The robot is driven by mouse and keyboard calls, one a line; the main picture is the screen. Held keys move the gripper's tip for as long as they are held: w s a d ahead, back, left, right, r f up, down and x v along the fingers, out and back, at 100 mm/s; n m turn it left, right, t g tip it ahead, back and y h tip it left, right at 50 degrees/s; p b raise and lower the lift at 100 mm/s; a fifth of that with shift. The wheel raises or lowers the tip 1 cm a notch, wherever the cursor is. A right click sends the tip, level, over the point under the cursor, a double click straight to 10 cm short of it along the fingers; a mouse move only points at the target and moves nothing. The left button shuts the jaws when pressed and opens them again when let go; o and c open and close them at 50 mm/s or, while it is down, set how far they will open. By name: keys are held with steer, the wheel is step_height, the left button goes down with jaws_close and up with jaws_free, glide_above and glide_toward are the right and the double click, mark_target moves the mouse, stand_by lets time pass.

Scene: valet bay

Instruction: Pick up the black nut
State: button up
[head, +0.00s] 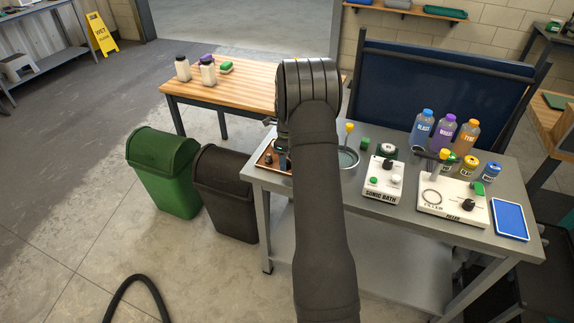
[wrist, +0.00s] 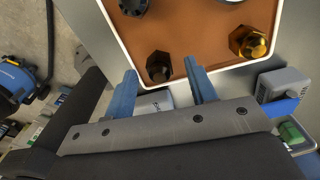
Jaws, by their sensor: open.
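The black nut (wrist: 159,67) sits near the rim of a brown-floored tray (wrist: 200,45) in the wrist view. My gripper (wrist: 161,74) is open, and its two blue fingertips are on either side of the nut with space between. I cannot tell how far above the tray they are. In the head view my gripper (head: 282,157) is over the tray (head: 264,160) at the left end of the grey bench, mostly behind my arm. The nut cannot be made out there.
A gold nut (wrist: 249,42) sits to the right in the tray, and a dark round part (wrist: 133,5) is at its top.

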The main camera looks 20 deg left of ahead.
steer(key=shift+f, duration=0.4)
steer(key=c, duration=1.1)
steer(key=shift+o, duration=0.2)
steer(key=shift+r, duration=0.15)
